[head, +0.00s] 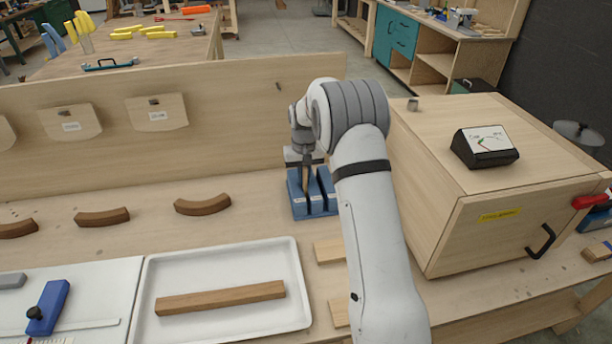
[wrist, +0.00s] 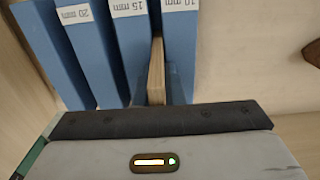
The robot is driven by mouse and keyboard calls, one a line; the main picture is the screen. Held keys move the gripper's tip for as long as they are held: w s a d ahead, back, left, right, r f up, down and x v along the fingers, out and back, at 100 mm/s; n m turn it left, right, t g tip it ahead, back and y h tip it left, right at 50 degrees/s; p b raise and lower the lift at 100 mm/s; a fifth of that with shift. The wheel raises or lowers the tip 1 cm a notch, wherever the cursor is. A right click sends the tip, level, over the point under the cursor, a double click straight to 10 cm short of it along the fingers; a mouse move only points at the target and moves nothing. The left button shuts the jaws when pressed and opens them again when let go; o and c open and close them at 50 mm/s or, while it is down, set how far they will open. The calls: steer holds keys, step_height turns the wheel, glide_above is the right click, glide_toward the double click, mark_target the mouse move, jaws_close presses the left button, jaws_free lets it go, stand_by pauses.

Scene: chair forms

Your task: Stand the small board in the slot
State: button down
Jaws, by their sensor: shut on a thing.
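The blue slotted block (head: 327,183) stands on the bench against the back panel. In the wrist view its walls (wrist: 119,55) carry labels of 20 mm, 15 mm and 10 mm. My gripper (head: 304,163) is above the block's left part, shut on the small board (head: 305,181). The board is a thin, light wooden piece, roughly upright. In the wrist view the board (wrist: 157,72) shows edge-on, in line with the gap between the 15 mm and 10 mm walls. How deep its lower end sits is hidden.
A white tray (head: 225,326) holds a wooden bar (head: 220,297). Curved wooden pieces (head: 202,205) lie left of the block. A large wooden cabinet (head: 500,225) stands close on the right. Flat light wood pieces (head: 329,250) lie in front of the block.

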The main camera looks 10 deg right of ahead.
steer(key=shift+f, duration=0.1)
steer(key=c, duration=1.5)
jaws_free()
steer(key=shift+o, duration=0.2)
step_height(320, 180, up, 7)
steer(key=shift+r+b, duration=0.1)
steer(key=shift+b, duration=0.6)
steer(key=shift+s+r, duration=0.2)
steer(key=shift+r, duration=0.5)
steer(key=s+r+t, duration=0.1)
steer(key=s+r, duration=0.4)
steer(key=s, duration=0.5)
steer(key=s+r+t, duration=0.1)
steer(key=s+r, duration=0.5)
steer(key=s, duration=0.3)
steer(key=s+f+t, duration=0.1)
steer(key=s+f, duration=0.2)
steer(key=s, duration=1.6)
steer(key=shift+s+d+f, duration=0.2)
steer(key=shift+s+d, duration=0.15)
steer(key=shift+s, duration=0.05)
